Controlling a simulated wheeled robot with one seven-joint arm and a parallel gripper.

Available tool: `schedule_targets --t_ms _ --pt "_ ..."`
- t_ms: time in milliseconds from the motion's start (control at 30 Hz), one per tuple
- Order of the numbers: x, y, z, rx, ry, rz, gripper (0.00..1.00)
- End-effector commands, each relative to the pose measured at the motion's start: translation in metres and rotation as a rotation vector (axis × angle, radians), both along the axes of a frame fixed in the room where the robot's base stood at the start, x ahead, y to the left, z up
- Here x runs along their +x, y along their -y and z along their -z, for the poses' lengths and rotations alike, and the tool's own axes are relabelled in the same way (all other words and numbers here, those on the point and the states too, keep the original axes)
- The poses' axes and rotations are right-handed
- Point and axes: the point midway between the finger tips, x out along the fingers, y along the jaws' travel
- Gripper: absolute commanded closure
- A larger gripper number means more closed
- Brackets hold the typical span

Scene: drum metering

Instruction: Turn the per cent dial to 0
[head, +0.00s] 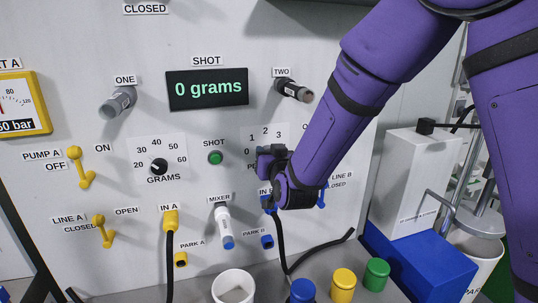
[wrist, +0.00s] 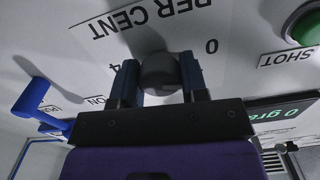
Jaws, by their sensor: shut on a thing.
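The per cent dial (wrist: 160,72) is a dark round knob on the pale panel. In the wrist view, which is upside down, it sits between the two fingers of my gripper (wrist: 159,82), which is shut on it. I cannot make out the dial's pointer.
The green SHOT button (head: 215,158) and the GRAMS dial (head: 157,167) are to the left. The display (head: 207,88) reads 0 grams. A blue lever (wrist: 34,97) stands out near my gripper in the wrist view. A black hose (head: 281,240) hangs below.

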Motion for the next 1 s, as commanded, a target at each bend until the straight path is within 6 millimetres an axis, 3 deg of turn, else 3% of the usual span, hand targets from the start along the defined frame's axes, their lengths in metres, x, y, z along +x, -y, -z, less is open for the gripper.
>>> schedule_targets --t_ms 433,1000 --pt "-0.0007 0.0 0.0016 -0.254 0.069 -0.001 0.83" --pt "-0.0006 0.0004 0.0017 -0.305 0.083 -0.001 0.83"
